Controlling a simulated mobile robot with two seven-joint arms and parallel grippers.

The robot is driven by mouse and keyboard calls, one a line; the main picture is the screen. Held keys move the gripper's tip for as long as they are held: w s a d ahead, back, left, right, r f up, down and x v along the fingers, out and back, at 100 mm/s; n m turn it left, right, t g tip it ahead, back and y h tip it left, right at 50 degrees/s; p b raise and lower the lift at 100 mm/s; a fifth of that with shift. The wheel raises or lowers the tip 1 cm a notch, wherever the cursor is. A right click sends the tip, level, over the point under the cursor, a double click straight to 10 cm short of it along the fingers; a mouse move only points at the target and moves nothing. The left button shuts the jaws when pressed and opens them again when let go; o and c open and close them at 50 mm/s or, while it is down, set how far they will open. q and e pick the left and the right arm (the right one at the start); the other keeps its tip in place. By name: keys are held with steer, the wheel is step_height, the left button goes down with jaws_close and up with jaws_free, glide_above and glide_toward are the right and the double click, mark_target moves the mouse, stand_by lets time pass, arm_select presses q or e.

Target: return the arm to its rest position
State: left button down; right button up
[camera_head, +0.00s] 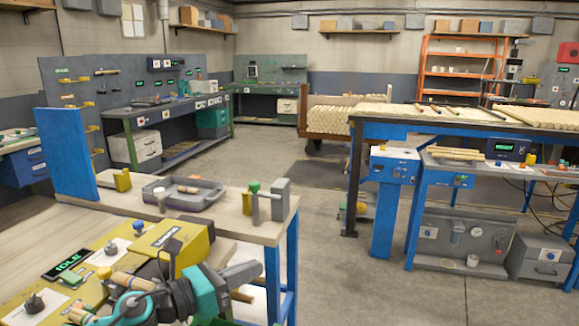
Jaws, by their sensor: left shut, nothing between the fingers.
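My left gripper (246,271), grey with teal parts on its arm, shows low in the head view, left of the picture's middle. It is over the near right part of the workbench (225,224). Its fingers look closed, and I see nothing held between them. A yellow machine block (172,245) is just behind the wrist. Short turned wood pieces (133,281) lie close beside my arm. My right gripper is not in view.
A grey tray (182,193) with a wood piece inside stands on the bench behind the arm, beside a grey post stand (280,200). A black display (70,262) reads IDLE. A blue upright panel (65,155) rises at left. Grey floor (330,240) is open to the right.

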arm_select(q)
steer(key=s+a+f+n+t+y, duration=0.25)
steer(key=s+a+n+y, duration=0.35)
steer(key=n, duration=1)
steer(key=s+a+f+n+t+y, duration=0.25)
steer(key=a+n+y, duration=0.25)
steer(key=n+y, duration=0.7)
steer(key=s+f+n+g+h, duration=0.1)
steer(key=s+f+n+g, duration=0.35)
steer(key=s, duration=0.25)
steer(key=s+a+f+n+g+h, duration=0.1)
steer(key=s+f+n+g+h, duration=0.15)
steer(key=s+n, duration=0.35)
steer(key=s+f+n+g, duration=0.4)
steer(key=s+g, duration=0.1)
steer(key=s, duration=0.4)
steer(key=w+d+f+t+h, duration=0.2)
steer(key=w+f+t, duration=0.5)
steer(key=f, duration=0.2)
steer(key=shift+w+d, duration=0.25)
steer(key=shift+w, duration=0.05)
steer(key=shift+a, duration=0.1)
